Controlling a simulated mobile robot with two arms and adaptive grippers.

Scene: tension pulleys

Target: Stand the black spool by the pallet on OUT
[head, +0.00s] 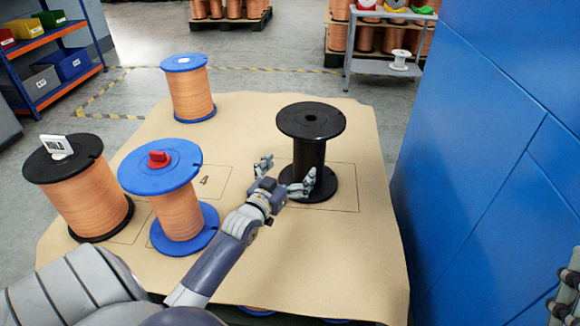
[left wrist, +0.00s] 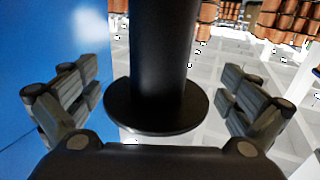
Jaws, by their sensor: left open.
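The bare black spool (head: 308,150) stands upright on the tan sheet of the pallet (head: 365,240), inside a drawn rectangle. It has no wire on it. My left gripper (head: 285,172) is open at the near left side of its core, low above the bottom flange. In the left wrist view the black core (left wrist: 163,50) rises between the spread fingers, with the round flange (left wrist: 155,112) below. Both fingers look apart from the core. Part of my right gripper (head: 566,295) shows at the right edge, cut off. I cannot read OUT anywhere in view.
Copper-wound spools stand left: one black with a white tag (head: 57,147), one blue with a red piece (head: 158,159), another blue (head: 188,90) farther back. A blue wall (head: 490,150) rises at right. A grey stand (head: 375,68) with a white spool (head: 399,58) is behind.

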